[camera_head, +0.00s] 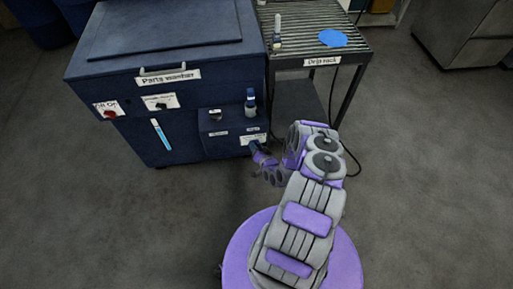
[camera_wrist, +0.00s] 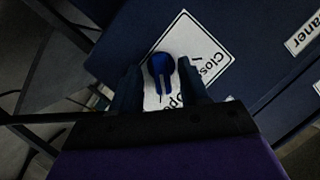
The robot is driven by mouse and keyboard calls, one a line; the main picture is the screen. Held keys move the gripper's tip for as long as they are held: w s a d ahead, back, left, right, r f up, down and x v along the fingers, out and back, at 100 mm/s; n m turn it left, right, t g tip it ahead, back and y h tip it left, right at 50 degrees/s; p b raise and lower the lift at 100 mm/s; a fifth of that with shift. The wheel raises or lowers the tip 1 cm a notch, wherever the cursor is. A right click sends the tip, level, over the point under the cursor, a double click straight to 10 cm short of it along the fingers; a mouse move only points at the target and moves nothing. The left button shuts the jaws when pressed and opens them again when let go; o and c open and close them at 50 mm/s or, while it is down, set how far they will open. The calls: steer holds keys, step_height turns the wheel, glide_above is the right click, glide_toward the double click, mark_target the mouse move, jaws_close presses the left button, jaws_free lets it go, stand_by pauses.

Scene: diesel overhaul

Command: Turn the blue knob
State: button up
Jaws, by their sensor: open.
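The blue knob (camera_wrist: 161,65) shows in the wrist view, round with a narrow bar that has a pale line on it. It sits on a white label plate (camera_wrist: 190,42) with partly covered words that look like "Close" and "Open". My gripper (camera_wrist: 158,76) is open, one dark finger on each side of the knob; I cannot tell whether they touch it. In the head view my gripper (camera_head: 254,146) is at the front of the small blue box (camera_head: 218,138) on the parts washer, and hides the knob there.
The dark blue parts washer (camera_head: 190,95) stands behind, with a red knob (camera_head: 110,114) and a black knob (camera_head: 161,105). A bottle (camera_head: 250,106) stands on the small box. The drip rack (camera_head: 300,45) is at the right, holding a blue disc (camera_head: 333,38). The floor at left is clear.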

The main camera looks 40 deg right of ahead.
jaws_close()
stand_by(0.5)
steer(key=shift+a+p, duration=0.1)
steer(key=shift+p, duration=0.2)
steer(key=shift+w+a+n+g+h+p, duration=0.2)
steer(key=shift+n+g+h, duration=0.65)
steer(key=shift+n, duration=0.95)
steer(key=shift+w+a+n+g+h+p, duration=0.1)
steer(key=shift+a+n+g+h, duration=0.3)
steer(key=shift+n+h, duration=1.1)
steer(key=shift+w+a+n+g+h+p, duration=0.1)
steer(key=shift+n+g+h, duration=0.65)
steer(key=shift+n, duration=1.35)
